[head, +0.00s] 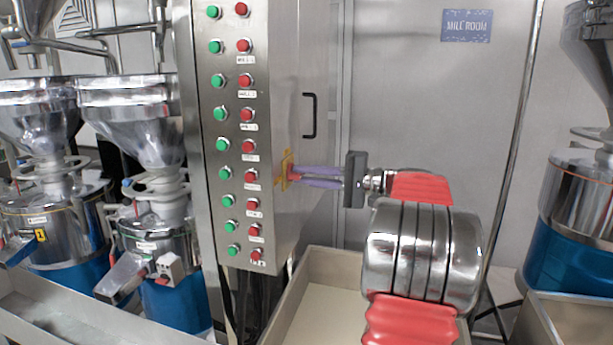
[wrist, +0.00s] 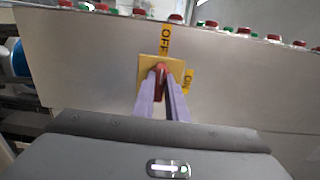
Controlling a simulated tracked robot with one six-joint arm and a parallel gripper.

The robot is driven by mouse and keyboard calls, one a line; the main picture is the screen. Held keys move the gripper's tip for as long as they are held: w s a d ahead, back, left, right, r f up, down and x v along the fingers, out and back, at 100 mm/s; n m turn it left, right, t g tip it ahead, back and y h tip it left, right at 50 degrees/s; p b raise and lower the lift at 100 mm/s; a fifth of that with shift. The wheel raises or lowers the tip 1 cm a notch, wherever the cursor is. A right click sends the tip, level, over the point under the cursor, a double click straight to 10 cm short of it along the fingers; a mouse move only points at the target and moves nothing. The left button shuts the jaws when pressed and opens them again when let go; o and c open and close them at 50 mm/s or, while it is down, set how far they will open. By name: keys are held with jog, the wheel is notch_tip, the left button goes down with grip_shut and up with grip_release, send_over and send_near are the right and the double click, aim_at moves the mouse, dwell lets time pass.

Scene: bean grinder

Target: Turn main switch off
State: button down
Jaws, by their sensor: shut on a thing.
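The main switch is a red knob (wrist: 160,80) on a yellow plate (wrist: 146,70), mounted on the side of the steel control cabinet. An OFF label (wrist: 165,39) is above the plate and an ON label (wrist: 188,82) is at its right in the wrist view. My gripper (wrist: 161,88) has its purple fingers shut on the knob, one on each side. The knob's visible part looks roughly upright in the wrist view; its exact angle is partly hidden by the fingers. In the head view, my gripper (head: 296,175) reaches the yellow plate (head: 286,170) from the right.
The cabinet front (head: 235,130) carries rows of green and red buttons close to the switch. A black handle (head: 310,115) is above my gripper on the same cabinet side. Steel grinders (head: 140,130) stand at the left. A beige bin (head: 335,262) is below my arm.

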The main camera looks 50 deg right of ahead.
jog(key=shift+f, duration=0.25)
jog(key=c, duration=1.8)
grip_release()
jog(key=shift+r, duration=0.15)
jog(key=shift+o, duration=0.2)
jog(key=shift+s, duration=0.1)
jog(key=v, duration=1.3)
jog(key=shift+s+d, duration=0.25)
jog(key=shift+s, duration=0.05)
jog(key=shift+s, duration=0.1)
